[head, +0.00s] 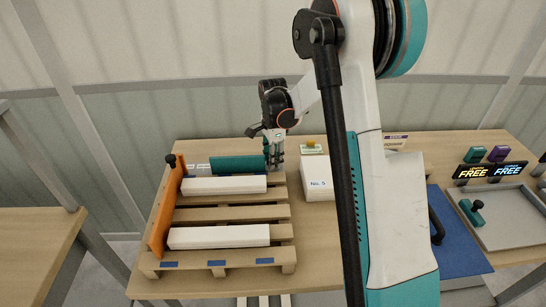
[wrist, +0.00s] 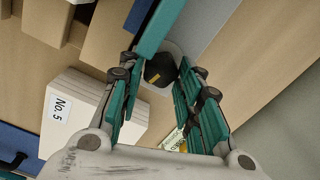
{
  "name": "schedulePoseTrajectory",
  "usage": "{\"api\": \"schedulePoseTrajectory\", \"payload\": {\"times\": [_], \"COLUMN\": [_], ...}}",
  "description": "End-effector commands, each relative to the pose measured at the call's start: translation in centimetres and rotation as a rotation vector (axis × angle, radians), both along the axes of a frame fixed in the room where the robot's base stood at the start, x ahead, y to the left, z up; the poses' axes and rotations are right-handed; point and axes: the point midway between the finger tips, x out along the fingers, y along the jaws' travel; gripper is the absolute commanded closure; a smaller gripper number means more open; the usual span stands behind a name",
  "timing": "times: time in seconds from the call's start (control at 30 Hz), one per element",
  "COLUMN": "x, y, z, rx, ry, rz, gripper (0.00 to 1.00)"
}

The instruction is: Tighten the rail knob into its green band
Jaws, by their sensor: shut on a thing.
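The rail knob (wrist: 160,66) is dark and many-sided, with a small orange mark on top. It sits on a pale round base at the end of the teal rail. My gripper (head: 274,160) points down at the right end of the teal rail (head: 236,166). In the wrist view its teal fingers (wrist: 157,74) lie on both sides of the knob, shut on it. In the head view the fingers hide the knob. A small green and yellow card (head: 311,148) lies right of the gripper. It is partly hidden by a finger in the wrist view (wrist: 176,140). I cannot make out a green band on the knob.
A slatted wooden pallet (head: 232,212) holds two white boards, with an orange fence (head: 164,215) along its left. A white box marked No. 5 (head: 317,187) stands close to my gripper. A blue mat (head: 458,235) and grey tray (head: 511,222) lie farther right.

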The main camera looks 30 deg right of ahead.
Motion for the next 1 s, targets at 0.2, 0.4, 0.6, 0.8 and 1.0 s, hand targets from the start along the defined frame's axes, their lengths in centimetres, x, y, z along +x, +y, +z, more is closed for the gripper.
{"api": "schedulePoseTrajectory", "payload": {"times": [0.2,0.4,0.6,0.8,1.0], "x": [0.1,0.0,0.0,0.0,0.0], "y": [0.0,0.0,0.0,0.0,0.0], "z": [0.0,0.0,0.9,4.4,8.5], "rx": [0.000,0.000,0.000,0.000,0.000], "ry": [-0.001,-0.001,-0.001,0.000,0.000], "rz": [0.001,0.001,0.001,0.001,0.001], "gripper": [0.47,0.47,0.47,0.47,0.47]}}
